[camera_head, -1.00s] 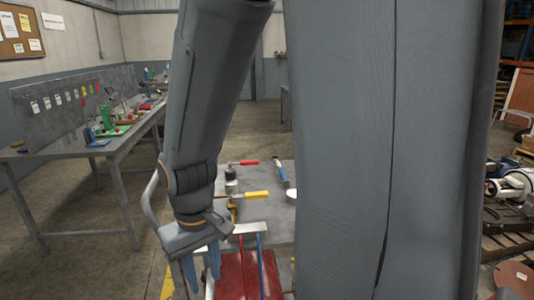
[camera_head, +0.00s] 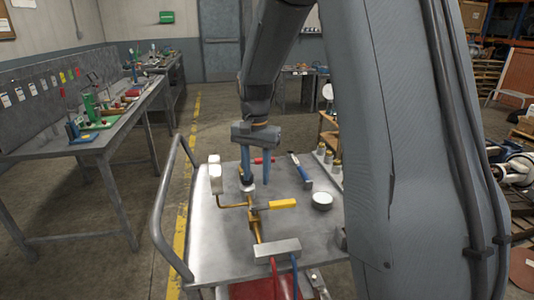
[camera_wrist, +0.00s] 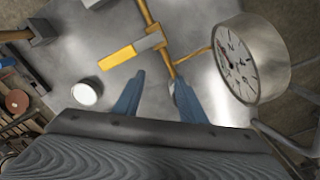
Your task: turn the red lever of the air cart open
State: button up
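The red lever (camera_head: 260,160) shows only in part in the head view, behind my gripper's fingers. It lies at the far end of the brass pipework on the grey cart (camera_head: 205,245); it does not show in the wrist view. My gripper (camera_head: 257,181) points down over the cart with two blue fingers apart and nothing between them; the fingers also show in the wrist view (camera_wrist: 160,82). A yellow lever (camera_head: 283,204) sits nearer on the same pipe and shows in the wrist view (camera_wrist: 118,57). Whether a finger touches anything is unclear.
A round dial gauge (camera_wrist: 250,62) stands beside the pipe, close to the fingers. A workbench (camera_head: 95,145) stands at the left, with free floor between.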

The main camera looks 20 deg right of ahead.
aim_at(257, 163)
jog(key=w+d+m, duration=0.3)
jog(key=w, duration=0.3)
jog(key=w+d+r+m, duration=0.1)
jog(key=w+d+m, duration=0.3)
jog(key=w, duration=0.2)
jog(key=w+d+r+m+p, duration=0.1)
jog(key=w+d+m, duration=0.2)
jog(key=w, duration=0.3)
jog(key=shift+w+d+m, duration=0.2)
jog(key=shift+d+m, duration=0.1)
jog(key=shift+m, duration=0.2)
jog(key=shift+w+d+f, duration=0.1)
jog(key=shift+f, duration=0.05)
notch_tip(257, 163, down, 7)
jog(key=shift+f+p, duration=0.2)
jog(key=shift+p, duration=0.8)
jog(key=shift+c, duration=0.3)
grip_shut()
